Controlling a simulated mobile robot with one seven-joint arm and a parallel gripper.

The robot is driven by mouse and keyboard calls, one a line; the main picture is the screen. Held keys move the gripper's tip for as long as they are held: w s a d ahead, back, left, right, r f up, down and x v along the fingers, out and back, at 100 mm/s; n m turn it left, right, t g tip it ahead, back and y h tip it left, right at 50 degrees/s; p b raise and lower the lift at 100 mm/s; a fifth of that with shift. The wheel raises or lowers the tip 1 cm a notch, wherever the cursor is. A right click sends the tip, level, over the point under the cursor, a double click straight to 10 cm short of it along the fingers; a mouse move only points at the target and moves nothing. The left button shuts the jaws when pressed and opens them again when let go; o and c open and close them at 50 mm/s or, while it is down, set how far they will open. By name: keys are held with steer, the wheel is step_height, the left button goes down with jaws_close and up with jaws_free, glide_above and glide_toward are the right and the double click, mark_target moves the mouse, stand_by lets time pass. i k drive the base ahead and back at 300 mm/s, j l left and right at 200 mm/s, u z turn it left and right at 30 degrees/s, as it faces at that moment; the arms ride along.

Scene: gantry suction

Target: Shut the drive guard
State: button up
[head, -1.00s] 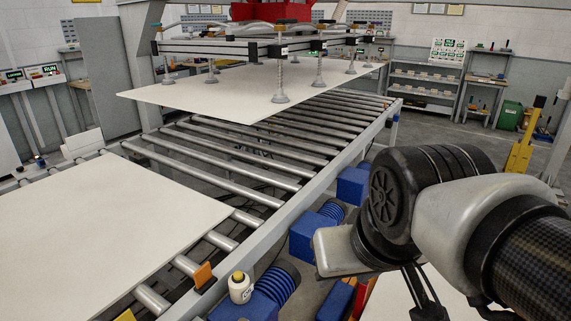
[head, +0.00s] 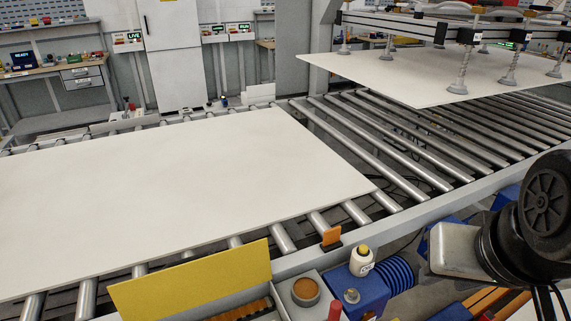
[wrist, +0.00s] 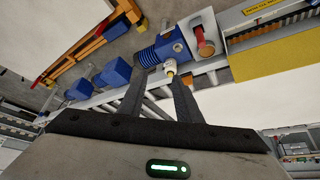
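The drive guard appears to be the yellow panel (head: 190,285), standing raised along the near side of the roller conveyor in the head view. Orange parts (head: 240,311) show below its right end. In the wrist view a yellow panel (wrist: 285,62) lies at the upper right, beside a long housing with a yellow label. My gripper (wrist: 158,82) has its two dark fingers spread with a gap between them, holding nothing. It is apart from the yellow panel, which is to its right in the wrist view. The fingers are not visible in the head view.
A blue motor (head: 362,290) and a white bottle with a yellow cap (head: 362,261) stand beside the conveyor (head: 400,205). A grey box with a round orange-brown top (head: 306,292) and a red handle (head: 335,310) is near the panel. A large white sheet (head: 180,185) covers the rollers.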

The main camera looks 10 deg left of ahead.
mark_target(187, 284)
steer(key=u, duration=1.95)
